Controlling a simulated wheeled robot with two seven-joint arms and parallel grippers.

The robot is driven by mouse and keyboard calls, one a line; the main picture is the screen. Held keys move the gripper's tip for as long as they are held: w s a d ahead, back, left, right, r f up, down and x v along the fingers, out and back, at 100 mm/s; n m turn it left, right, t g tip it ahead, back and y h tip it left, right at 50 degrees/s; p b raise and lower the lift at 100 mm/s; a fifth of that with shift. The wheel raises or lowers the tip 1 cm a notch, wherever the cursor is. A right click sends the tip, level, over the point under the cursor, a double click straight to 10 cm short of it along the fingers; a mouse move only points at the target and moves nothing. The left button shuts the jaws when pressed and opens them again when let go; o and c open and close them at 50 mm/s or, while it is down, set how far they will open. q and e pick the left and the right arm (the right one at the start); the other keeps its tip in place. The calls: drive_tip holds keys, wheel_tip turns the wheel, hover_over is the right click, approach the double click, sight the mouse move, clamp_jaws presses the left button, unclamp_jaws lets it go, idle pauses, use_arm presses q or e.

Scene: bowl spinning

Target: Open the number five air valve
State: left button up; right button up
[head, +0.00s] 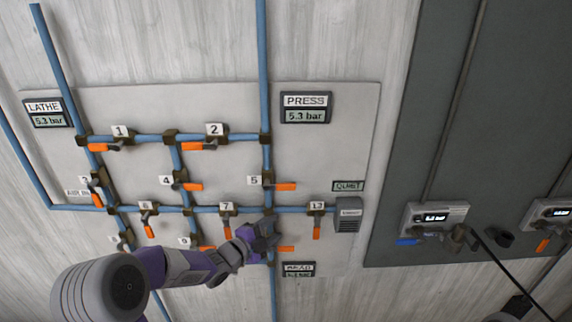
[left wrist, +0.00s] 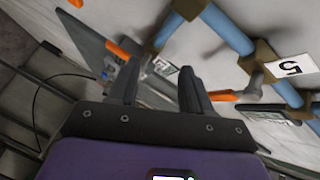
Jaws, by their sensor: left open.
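The number 5 valve has a white label (head: 254,181) and an orange handle (head: 286,187). It sits on the right vertical blue pipe of the panel. The handle points right, across that pipe. My left gripper (head: 264,236) is in front of the panel, below valve 5, near the lower end of the same pipe. In the left wrist view, the open fingers (left wrist: 158,88) are empty. There the number 5 label (left wrist: 291,68) is at the right, and the orange handle (left wrist: 235,95) lies just right of the fingers. I cannot tell the exact gap between them.
Valve 7 (head: 227,208) and other orange-handled valves line the blue pipes around my left arm. A grey vent box (head: 348,214) is at the right. The PRESS display (head: 306,108) is above valve 5. A dark grey panel with gauges (head: 436,217) stands further right.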

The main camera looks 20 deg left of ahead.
sight(283, 188)
use_arm(q)
wheel_tip(283, 188, up, 11)
drive_tip(key=a+m+t+h+p, duration=0.1)
drive_tip(key=m+h+p, duration=0.1)
drive_tip(key=m, duration=0.3)
drive_tip(key=shift+m, duration=0.3)
drive_tip(key=p+x, duration=0.1)
drive_tip(key=x, duration=0.6)
drive_tip(key=shift+w, duration=0.2)
use_arm(e)
wheel_tip(283, 188, up, 4)
drive_tip(key=shift+r, duration=0.2)
use_arm(q)
drive_tip(key=shift+c, duration=0.3)
clamp_jaws()
